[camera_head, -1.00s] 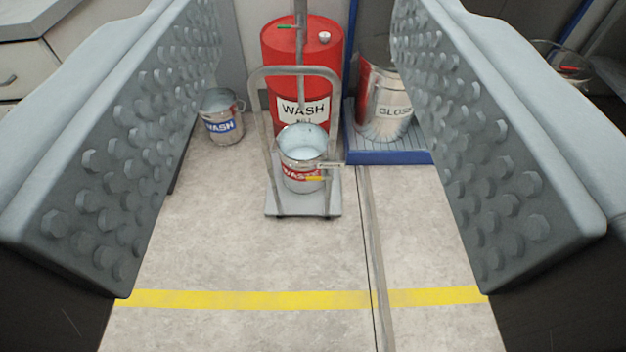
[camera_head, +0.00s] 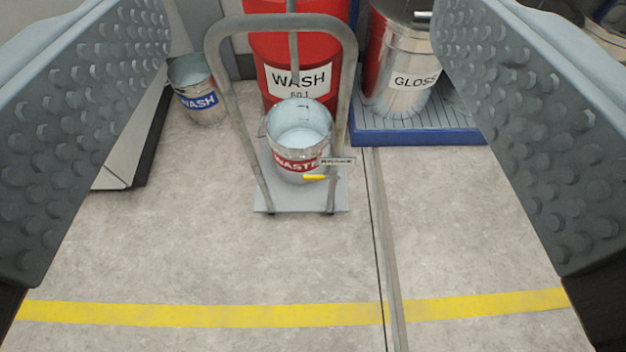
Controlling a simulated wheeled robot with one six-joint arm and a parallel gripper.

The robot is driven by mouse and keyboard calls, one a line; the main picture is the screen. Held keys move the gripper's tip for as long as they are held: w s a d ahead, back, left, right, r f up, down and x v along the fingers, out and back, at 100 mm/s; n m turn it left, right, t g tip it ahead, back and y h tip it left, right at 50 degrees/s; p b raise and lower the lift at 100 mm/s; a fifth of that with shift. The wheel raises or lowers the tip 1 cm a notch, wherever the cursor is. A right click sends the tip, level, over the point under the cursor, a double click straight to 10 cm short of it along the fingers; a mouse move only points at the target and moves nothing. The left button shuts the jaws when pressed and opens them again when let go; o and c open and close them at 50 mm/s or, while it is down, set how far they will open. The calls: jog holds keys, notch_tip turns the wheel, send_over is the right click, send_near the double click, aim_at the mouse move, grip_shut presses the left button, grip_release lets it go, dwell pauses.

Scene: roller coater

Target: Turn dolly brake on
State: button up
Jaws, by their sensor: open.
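The dolly (camera_head: 262,196) is a small grey platform cart with a tall curved tube handle, standing on the floor in the middle of the view. A metal bucket with a red WASTE label (camera_head: 297,161) stands on it. A small yellow lever (camera_head: 314,178) shows at the right in front of the bucket, beside a small tag (camera_head: 338,161) whose print is too small to read. The lever looks roughly level. My gripper (camera_head: 298,270) is open and empty, its two studded jaws wide apart on either side of the view. The dolly is well beyond the jaws.
A red WASH drum (camera_head: 283,55) stands behind the dolly. A WASH bucket (camera_head: 194,101) is at the left. A GLOSS bucket (camera_head: 400,70) stands on a blue-edged platform (camera_head: 430,139) at the right. A yellow stripe (camera_head: 200,315) crosses the clear floor in front.

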jog(key=w+f, duration=0.7)
jog(key=f, duration=0.4)
jog(key=g, duration=0.3)
send_near(313, 177)
jog(key=x, duration=0.8)
jog(key=shift+w+f, duration=0.15)
jog(key=shift+w, duration=0.15)
jog(key=c, duration=1.4)
